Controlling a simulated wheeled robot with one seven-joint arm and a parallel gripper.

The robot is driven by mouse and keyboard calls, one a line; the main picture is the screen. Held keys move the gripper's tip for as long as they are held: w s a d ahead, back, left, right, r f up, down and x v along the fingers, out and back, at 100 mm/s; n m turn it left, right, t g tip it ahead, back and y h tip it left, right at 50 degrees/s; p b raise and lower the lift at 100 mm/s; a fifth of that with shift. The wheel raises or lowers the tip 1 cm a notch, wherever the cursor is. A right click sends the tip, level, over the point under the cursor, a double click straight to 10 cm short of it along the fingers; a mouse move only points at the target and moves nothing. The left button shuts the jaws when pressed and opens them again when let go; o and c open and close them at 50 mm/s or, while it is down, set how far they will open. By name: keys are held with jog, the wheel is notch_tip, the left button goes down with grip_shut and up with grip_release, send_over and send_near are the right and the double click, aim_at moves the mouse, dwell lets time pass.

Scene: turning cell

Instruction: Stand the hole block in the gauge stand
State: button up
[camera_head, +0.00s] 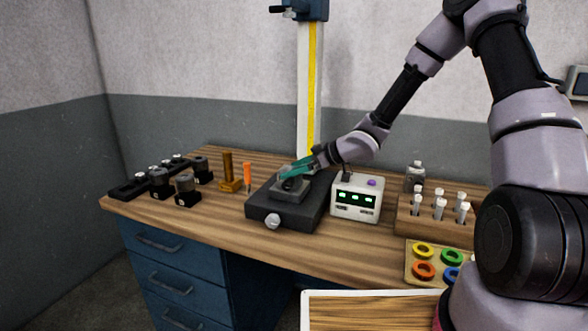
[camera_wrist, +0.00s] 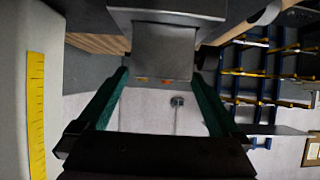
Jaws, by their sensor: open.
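The hole block (camera_head: 288,191) is a grey block with a dark round opening, on top of the dark gauge stand (camera_head: 268,208) in the head view. The stand is a low black box with a pale knob on its front. My gripper (camera_head: 290,172) is at the block, its teal fingers reaching in from the upper right. In the wrist view my gripper (camera_wrist: 160,76) is open, with one finger on each side of a grey block face (camera_wrist: 163,50). Slim gaps seem to separate the fingertips from it. How the block is seated is partly hidden.
A white box with green displays (camera_head: 356,198) stands close right of the stand. An orange marker-like piece (camera_head: 247,177) and a brown bracket (camera_head: 228,180) are left. A tall column with a yellow scale (camera_head: 311,90) rises behind. Bare wood lies in front.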

jog(key=v, duration=1)
jog(key=shift+d+r, duration=0.15)
jog(key=shift+d, duration=0.05)
jog(key=shift+d, duration=0.1)
jog(key=w+d+r+m+t+h, duration=0.2)
jog(key=d+r+m+h, duration=0.15)
jog(key=d, duration=0.25)
jog(key=w+d+r+m+t+h, duration=0.1)
jog(key=d+r+m+t+h, duration=0.15)
jog(key=d+h, duration=0.2)
jog(key=s+d+r+m+h, duration=0.4)
jog(key=s+d+r, duration=0.1)
jog(key=d+r, duration=0.35)
jog(key=s+r+m+g+y, duration=0.1)
jog(key=s+r+m, duration=0.3)
jog(key=s, duration=0.7)
jog(key=s+a+r+m+y, duration=0.1)
jog(key=s+r+m, duration=0.3)
jog(key=s, duration=0.7)
jog(key=shift+g+y, duration=0.35)
jog(key=shift+y, duration=0.05)
